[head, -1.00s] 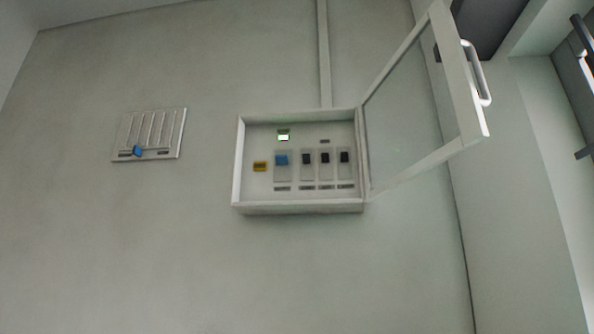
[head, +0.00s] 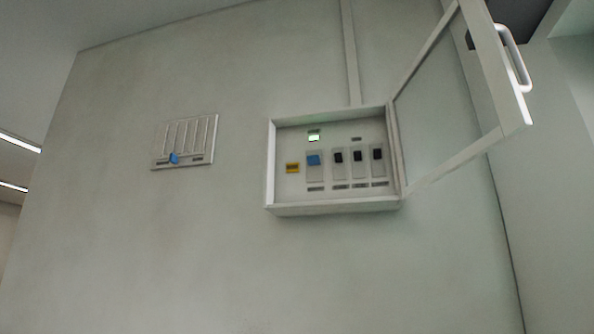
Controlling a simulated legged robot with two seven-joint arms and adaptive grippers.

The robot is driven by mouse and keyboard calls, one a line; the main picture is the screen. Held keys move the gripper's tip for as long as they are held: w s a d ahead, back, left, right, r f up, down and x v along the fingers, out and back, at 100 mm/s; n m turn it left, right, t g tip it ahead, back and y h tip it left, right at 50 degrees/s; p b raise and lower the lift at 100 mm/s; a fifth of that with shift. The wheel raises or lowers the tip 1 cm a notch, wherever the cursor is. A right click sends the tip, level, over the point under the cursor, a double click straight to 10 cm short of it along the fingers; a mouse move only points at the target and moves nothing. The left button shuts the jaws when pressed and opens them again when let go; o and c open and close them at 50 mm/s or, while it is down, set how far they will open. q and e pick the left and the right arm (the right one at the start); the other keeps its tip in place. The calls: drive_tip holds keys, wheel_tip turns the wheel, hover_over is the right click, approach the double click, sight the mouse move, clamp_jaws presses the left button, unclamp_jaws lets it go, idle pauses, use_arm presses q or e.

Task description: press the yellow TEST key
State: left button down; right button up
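The yellow TEST key (head: 292,168) sits at the left inside an open white wall box (head: 333,208). Right of it is a blue switch (head: 313,160), then three black switches (head: 357,156) in a row. A small green-lit indicator (head: 313,138) is above the blue switch. The key's lettering is too small to read. The box's glazed door (head: 450,95) stands open to the right. Neither of my grippers is in view.
A slotted panel (head: 186,140) with a blue slider (head: 174,158) is on the wall to the left. A conduit (head: 350,50) runs up from the box. The open door juts out at the right, with a white handle (head: 514,58). The wall below is clear.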

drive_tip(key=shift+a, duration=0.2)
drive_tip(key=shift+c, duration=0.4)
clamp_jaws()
